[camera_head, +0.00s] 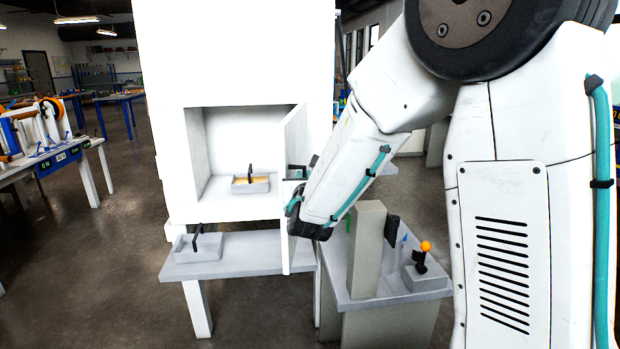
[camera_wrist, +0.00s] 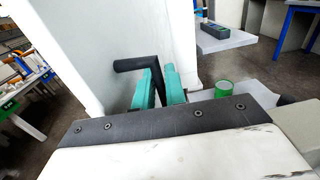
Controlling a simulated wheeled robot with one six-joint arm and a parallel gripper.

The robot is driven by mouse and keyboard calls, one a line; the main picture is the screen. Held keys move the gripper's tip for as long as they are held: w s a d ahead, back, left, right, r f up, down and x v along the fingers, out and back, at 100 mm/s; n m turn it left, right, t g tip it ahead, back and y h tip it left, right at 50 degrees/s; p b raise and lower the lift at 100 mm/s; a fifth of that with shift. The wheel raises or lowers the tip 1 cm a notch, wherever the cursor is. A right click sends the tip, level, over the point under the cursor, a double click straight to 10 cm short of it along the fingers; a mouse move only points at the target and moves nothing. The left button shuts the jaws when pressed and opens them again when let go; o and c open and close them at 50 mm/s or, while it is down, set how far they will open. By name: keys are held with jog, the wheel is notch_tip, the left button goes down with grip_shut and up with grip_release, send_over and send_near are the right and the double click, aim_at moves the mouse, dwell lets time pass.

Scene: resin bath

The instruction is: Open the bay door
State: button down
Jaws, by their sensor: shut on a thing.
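The white bay door (camera_head: 295,135) stands swung out from the right side of the square bay opening (camera_head: 236,130) in a tall white cabinet. I see the door at a steep angle. In the wrist view the white door panel (camera_wrist: 88,45) fills the upper left, with a black L-shaped handle (camera_wrist: 135,65) in front of it. My gripper (camera_wrist: 160,88) has its two teal fingers shut on the handle. In the head view my gripper (camera_head: 295,203) is at the door, and my forearm hides part of the handle area.
A grey tray with tan contents and a black handle (camera_head: 251,184) sits inside the bay. Another grey tray (camera_head: 198,247) stands on the ledge below. At the right, a grey bench (camera_head: 345,285) carries an upright block (camera_head: 366,245) and an orange-knobbed item (camera_head: 425,247).

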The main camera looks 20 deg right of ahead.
jog(key=shift+s+d+f, duration=0.1)
jog(key=shift+s+d, duration=0.1)
jog(key=shift+d, duration=0.05)
jog(key=c, duration=1.8)
grip_release()
jog(key=shift+v, duration=3.9)
